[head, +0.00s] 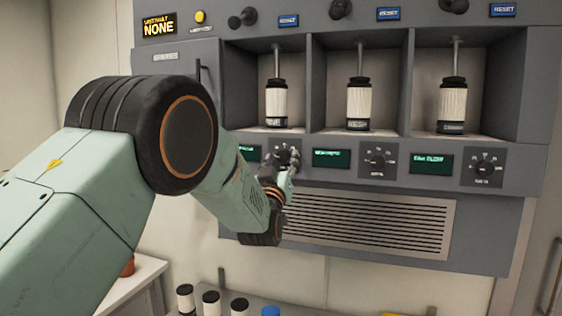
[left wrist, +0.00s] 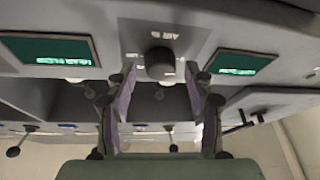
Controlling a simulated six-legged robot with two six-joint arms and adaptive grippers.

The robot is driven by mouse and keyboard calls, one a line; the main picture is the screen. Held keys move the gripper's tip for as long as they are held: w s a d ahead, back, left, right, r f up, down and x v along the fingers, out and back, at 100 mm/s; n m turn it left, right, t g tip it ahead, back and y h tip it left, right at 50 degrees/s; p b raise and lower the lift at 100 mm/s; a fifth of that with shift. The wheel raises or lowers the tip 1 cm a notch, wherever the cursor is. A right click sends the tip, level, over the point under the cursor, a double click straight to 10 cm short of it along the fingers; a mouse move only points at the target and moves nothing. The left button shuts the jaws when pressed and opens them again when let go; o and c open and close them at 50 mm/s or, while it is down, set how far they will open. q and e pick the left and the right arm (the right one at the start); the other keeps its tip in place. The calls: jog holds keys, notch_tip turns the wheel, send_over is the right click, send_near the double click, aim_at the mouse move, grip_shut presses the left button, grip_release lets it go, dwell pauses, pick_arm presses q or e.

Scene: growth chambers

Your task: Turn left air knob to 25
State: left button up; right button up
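The left air knob (head: 287,152) is a dark dial on the grey panel under the left chamber. In the head view my left gripper (head: 284,168) is right in front of it and hides most of it, so its setting cannot be read. In the left wrist view, the knob (left wrist: 160,62) appears between the tips of my open left gripper (left wrist: 160,76), one finger on each side with gaps. I cannot tell how far the fingers reach around it. My right gripper is not in view.
The middle knob (head: 379,159) and right knob (head: 485,167) sit beside green-lit displays such as the right display (head: 432,162). Canisters stand in the chambers, like the left canister (head: 276,102). A vent grille (head: 365,222) lies below. Several containers stand at the bottom.

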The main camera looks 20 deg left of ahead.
pick_arm(q)
grip_shut()
jog(key=m+h+b, duration=0.2)
jog(key=m, duration=0.1)
jog(key=m+b, duration=0.2)
jog(key=shift+a+f+t+h, duration=0.1)
jog(key=shift+a+t+h, duration=0.2)
jog(key=shift+h, duration=0.1)
jog(key=m+h+b, duration=0.1)
jog(key=m+h, duration=0.1)
jog(key=m, duration=0.3)
jog(key=shift+h+b, duration=0.4)
jog(key=shift+m+g+h+b, duration=0.5)
jog(key=shift+m+h, duration=0.2)
jog(key=shift+m, duration=0.8)
jog(key=shift+o, duration=0.6)
grip_release()
